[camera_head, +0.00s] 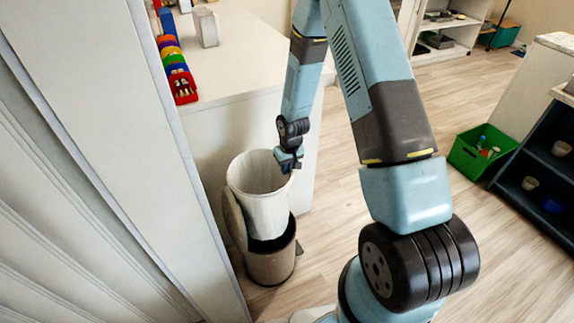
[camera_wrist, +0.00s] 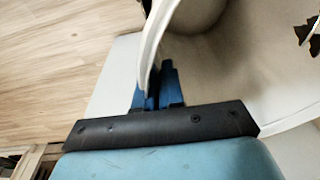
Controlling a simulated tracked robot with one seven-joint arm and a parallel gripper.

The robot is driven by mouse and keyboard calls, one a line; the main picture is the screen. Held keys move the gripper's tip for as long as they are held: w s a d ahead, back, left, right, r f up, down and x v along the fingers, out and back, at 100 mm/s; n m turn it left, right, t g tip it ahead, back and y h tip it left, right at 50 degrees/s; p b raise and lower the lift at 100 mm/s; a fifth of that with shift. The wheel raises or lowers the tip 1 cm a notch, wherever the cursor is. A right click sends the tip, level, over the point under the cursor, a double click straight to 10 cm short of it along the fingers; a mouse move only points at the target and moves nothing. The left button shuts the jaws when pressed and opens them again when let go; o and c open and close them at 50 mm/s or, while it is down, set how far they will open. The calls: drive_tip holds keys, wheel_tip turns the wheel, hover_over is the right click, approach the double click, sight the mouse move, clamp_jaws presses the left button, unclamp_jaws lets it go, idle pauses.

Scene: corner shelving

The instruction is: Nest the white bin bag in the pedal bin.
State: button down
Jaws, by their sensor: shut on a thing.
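The white bin bag (camera_head: 262,205) is open-mouthed and hangs upright in the head view. Its lower end is at the mouth of the pedal bin (camera_head: 270,268), and its upper part stands well above the bin's rim. The bin is dark inside, with its lid (camera_head: 234,220) raised at the left. My gripper (camera_head: 288,165) is shut on the bag's rim at the right side. In the wrist view the blue fingers (camera_wrist: 153,90) pinch the rim of the bag (camera_wrist: 225,75). How far the bag's bottom reaches into the bin is hidden.
A white counter (camera_head: 235,60) stands behind the bin, with a row of coloured blocks (camera_head: 175,60) on it. A pale panel (camera_head: 110,120) is close on the left. A green crate (camera_head: 480,152) sits by dark shelving at the right. The wooden floor (camera_head: 340,215) right of the bin is clear.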

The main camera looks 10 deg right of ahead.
wheel_tip(320, 180, down, 36)
drive_tip(key=shift+r, duration=0.2)
idle(4.8)
drive_tip(key=c, duration=1.2)
unclamp_jaws()
drive_tip(key=shift+o, duration=0.2)
drive_tip(key=shift+d, duration=0.1)
